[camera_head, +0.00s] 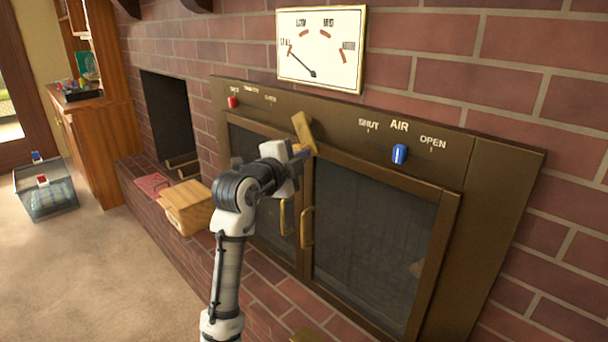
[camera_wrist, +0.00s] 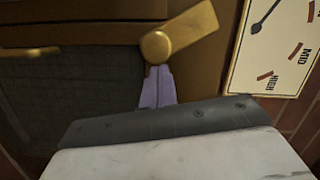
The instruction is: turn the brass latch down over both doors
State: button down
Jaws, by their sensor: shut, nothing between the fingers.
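The brass latch (camera_head: 302,128) is on the frame above the meeting edges of the two glass doors. Its bar tilts up and to the left from its round end. The left door (camera_head: 250,131) and right door (camera_head: 380,240) look closed, each with a brass handle. My gripper (camera_head: 303,152) is shut and empty, at the latch's lower end. In the wrist view, the fingertips (camera_wrist: 157,72) are just below the round end of the latch (camera_wrist: 182,33); I cannot tell whether they touch. My wrist hides part of the left door.
A blue AIR knob (camera_head: 399,154) and a red knob (camera_head: 233,102) sit on the frame. A gauge (camera_head: 320,48) hangs just above the latch. A wooden box (camera_head: 187,206) stands on the brick hearth at left. A plastic bin (camera_head: 45,190) is on the carpet.

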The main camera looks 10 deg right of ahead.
jog(key=f+m+b, duration=0.1)
jog(key=b, duration=0.1)
jog(key=w+a+m+b, duration=0.1)
jog(key=b, duration=0.1)
jog(key=w+f+m+b, duration=0.1)
jog(key=m+b, duration=0.1)
jog(key=shift+w+a+f+t, duration=0.25)
jog(key=shift+a+f+t, duration=0.1)
jog(key=shift+a+t, duration=0.05)
jog(key=shift+w+a+b, duration=0.1)
jog(key=shift+b, duration=0.2)
